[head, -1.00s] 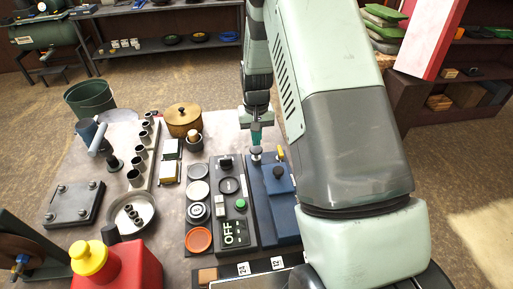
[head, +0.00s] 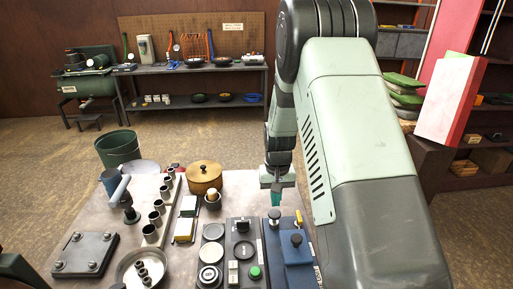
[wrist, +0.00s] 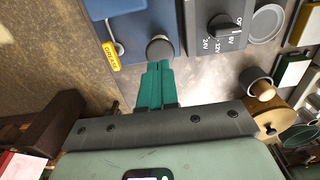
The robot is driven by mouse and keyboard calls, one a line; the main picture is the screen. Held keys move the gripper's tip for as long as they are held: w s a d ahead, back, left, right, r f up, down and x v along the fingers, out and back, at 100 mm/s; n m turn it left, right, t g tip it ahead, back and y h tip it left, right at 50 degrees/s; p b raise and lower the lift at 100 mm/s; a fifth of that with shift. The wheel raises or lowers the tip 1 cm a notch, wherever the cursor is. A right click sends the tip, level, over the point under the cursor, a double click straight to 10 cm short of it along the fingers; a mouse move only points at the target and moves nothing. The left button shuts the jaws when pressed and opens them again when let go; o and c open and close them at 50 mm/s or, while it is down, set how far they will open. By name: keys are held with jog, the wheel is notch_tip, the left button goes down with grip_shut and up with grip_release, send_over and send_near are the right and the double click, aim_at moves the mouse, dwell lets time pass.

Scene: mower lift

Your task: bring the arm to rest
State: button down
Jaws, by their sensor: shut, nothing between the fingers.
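My gripper (head: 276,198) hangs from my arm over the far right part of the work table, pointing down. In the wrist view its green fingers (wrist: 155,84) are together with nothing between them. Just beyond the fingertips in that view is a dark round knob (wrist: 160,48) at the edge of a blue unit (head: 297,252). I cannot tell whether the fingertips touch the knob. My arm covers the right side of the table in the head view.
A dark control panel (head: 245,225) with a green button stands left of the blue unit. A wooden lidded pot (head: 204,180), metal cups (head: 150,232) and a dark plate (head: 86,254) stand further left. A green bucket (head: 118,148) is behind the table. Shelves stand at the back.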

jog(key=s+r+t, duration=0.1)
jog(key=s+r, duration=0.4)
jog(key=r, duration=0.7)
jog(key=s+r+t, duration=0.2)
jog(key=s+r, duration=0.4)
jog(key=r, duration=0.6)
jog(key=s+r+t, duration=0.1)
jog(key=s+r, duration=0.2)
jog(key=s, duration=0.6)
jog(key=s+r+t, duration=0.1)
jog(key=s+r, duration=0.3)
jog(key=s, duration=0.6)
jog(key=shift+d+r+t, duration=0.2)
jog(key=shift+d+t, duration=0.1)
jog(key=shift+d, duration=0.15)
jog(key=shift+w, duration=0.1)
